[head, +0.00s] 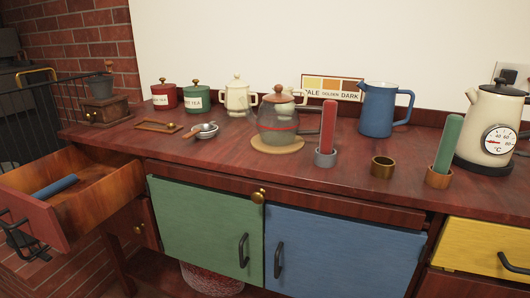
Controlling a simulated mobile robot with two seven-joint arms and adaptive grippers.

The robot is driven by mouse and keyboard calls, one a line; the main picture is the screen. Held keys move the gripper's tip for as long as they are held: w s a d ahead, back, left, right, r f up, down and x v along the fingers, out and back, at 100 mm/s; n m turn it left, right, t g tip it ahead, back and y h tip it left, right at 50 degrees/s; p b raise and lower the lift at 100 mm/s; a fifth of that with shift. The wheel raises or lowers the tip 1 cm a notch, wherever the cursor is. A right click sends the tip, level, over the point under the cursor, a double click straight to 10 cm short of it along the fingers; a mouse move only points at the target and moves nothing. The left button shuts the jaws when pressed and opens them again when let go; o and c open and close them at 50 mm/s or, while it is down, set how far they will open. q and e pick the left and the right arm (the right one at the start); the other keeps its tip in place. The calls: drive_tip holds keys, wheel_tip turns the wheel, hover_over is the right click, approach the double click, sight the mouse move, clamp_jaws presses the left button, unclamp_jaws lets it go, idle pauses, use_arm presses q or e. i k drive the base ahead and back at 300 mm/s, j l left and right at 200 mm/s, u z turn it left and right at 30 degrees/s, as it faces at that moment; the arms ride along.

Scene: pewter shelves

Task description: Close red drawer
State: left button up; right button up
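The red drawer (32,221) is at the left of the counter in the head view, pulled well out. Its red front faces the lower left and its wooden inside (104,185) is open to view. A blue cylinder (55,186) lies in it. A black handle (14,229) is on the drawer front. A dark shape just below the handle looks like my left gripper (30,248); it is small and dark, and I cannot tell whether its fingers are open or touch the handle. My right gripper is not in view.
The wooden counter (225,156) carries several pots, a glass teapot (278,120), a blue jug (378,108) and a kettle (487,118). Green (205,225) and blue (340,252) cupboard doors and a yellow drawer (485,247) appear shut. A black railing (38,118) stands behind the red drawer.

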sight(108, 180)
drive_tip(key=u, duration=1.65)
